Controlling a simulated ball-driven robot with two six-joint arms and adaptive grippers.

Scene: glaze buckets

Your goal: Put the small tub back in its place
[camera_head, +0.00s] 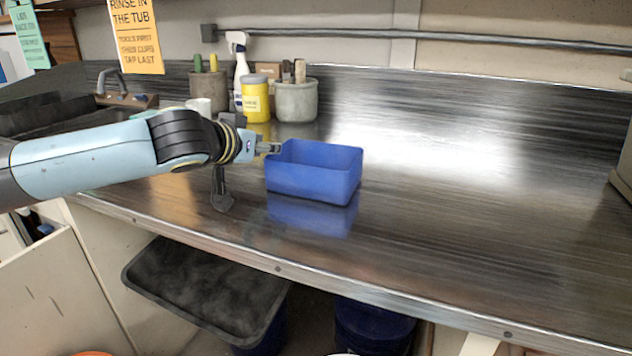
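The small tub is a blue, open rectangular tub (313,183) at the middle of the metal counter. It is upright, with its blue reflection just below it. I cannot tell whether it rests on the counter or hangs slightly above it. My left arm reaches in from the left, and the tip of my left gripper (269,148) is at the tub's left rim. The fingers are too small to tell whether they are shut on the rim. My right gripper is not in view.
A yellow jar (256,103), a white spray bottle (240,70) and a grey pot with tools (296,101) stand behind the tub. A sink with a tap (118,85) is at the left. A dark tray (207,290) is below the counter edge.

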